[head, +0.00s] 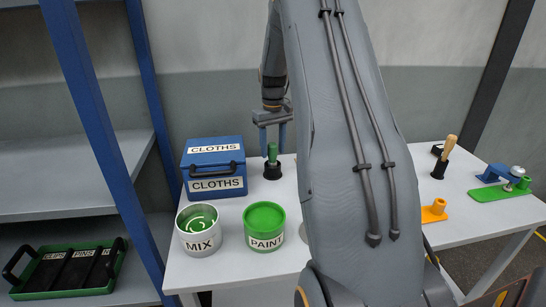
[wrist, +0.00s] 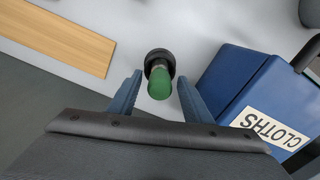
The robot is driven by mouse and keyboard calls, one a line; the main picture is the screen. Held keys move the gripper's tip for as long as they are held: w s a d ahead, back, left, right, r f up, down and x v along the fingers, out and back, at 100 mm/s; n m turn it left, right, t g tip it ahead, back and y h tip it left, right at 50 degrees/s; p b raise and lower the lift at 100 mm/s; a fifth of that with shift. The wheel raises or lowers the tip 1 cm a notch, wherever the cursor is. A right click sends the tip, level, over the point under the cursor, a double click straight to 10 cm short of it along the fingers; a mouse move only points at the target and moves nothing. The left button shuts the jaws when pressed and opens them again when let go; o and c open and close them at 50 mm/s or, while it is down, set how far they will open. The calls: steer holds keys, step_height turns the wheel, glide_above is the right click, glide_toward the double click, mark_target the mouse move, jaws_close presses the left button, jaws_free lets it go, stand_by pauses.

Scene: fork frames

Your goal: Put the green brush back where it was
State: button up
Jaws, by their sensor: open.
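The green brush (head: 272,152) stands upright with its green handle up in a black holder (head: 272,171) on the white table, right of the blue box. In the wrist view the green handle (wrist: 160,84) points toward me, with the black holder (wrist: 158,57) beyond it. My gripper (head: 272,148) is open above the holder. Its two blue fingers (wrist: 160,80) are on either side of the handle, with gaps visible between them and it. The bristle end is hidden.
A blue CLOTHS box (head: 216,167) stands close left. A MIX tin (head: 199,230) and green PAINT tin (head: 265,226) are in front. A wooden-handled brush (head: 447,147) stands at right. A wooden board (wrist: 60,38) lies nearby in the wrist view. My arm hides the table's middle.

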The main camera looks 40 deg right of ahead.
step_height(320, 180, up, 9)
steer(key=shift+f+b, duration=0.1)
steer(key=shift+b, duration=1)
